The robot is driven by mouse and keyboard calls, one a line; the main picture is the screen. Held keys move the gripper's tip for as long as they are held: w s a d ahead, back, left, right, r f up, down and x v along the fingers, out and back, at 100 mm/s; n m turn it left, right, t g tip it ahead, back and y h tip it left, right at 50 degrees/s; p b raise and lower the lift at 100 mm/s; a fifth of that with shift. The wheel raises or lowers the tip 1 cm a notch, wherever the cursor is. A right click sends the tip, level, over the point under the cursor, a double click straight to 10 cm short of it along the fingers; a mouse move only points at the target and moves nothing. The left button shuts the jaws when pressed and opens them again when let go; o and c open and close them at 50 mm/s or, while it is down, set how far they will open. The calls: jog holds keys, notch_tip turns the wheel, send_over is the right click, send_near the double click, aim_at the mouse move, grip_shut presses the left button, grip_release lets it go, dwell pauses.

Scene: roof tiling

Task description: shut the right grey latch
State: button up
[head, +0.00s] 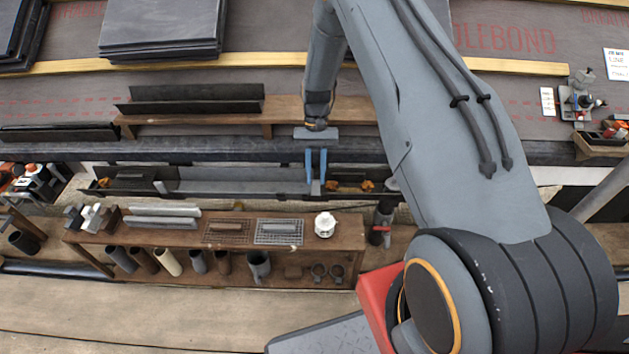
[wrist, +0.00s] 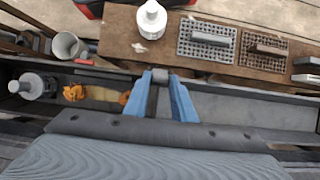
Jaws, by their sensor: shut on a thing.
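My gripper (head: 316,182) points down at the dark gutter (head: 285,188) below the roof edge. Its two blue fingers are shut on the right grey latch (head: 316,187), a small grey block at the gutter's front lip. In the wrist view the fingertips (wrist: 160,77) close around the latch (wrist: 160,73), and the fingers hide its sides. I cannot tell how far the latch is turned. Another small grey latch (head: 160,187) shows farther left on the gutter.
Orange clumps (wrist: 73,92) lie in the gutter to the right of my gripper in the head view. A wooden bench (head: 345,232) stands in front, with a white pot (head: 325,225), wire-mesh trays (head: 279,231) and grey bars. Dark slates (head: 160,30) lie on the roof.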

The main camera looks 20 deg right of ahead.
jog(key=shift+w+d+f+g+b, duration=0.15)
jog(key=shift+w+g+b, duration=0.15)
jog(key=shift+g+b, duration=0.35)
jog(key=o, duration=1.1)
jog(key=shift+c, duration=0.2)
jog(key=v, duration=0.7)
jog(key=shift+r, duration=0.35)
jog(key=shift+w, duration=0.1)
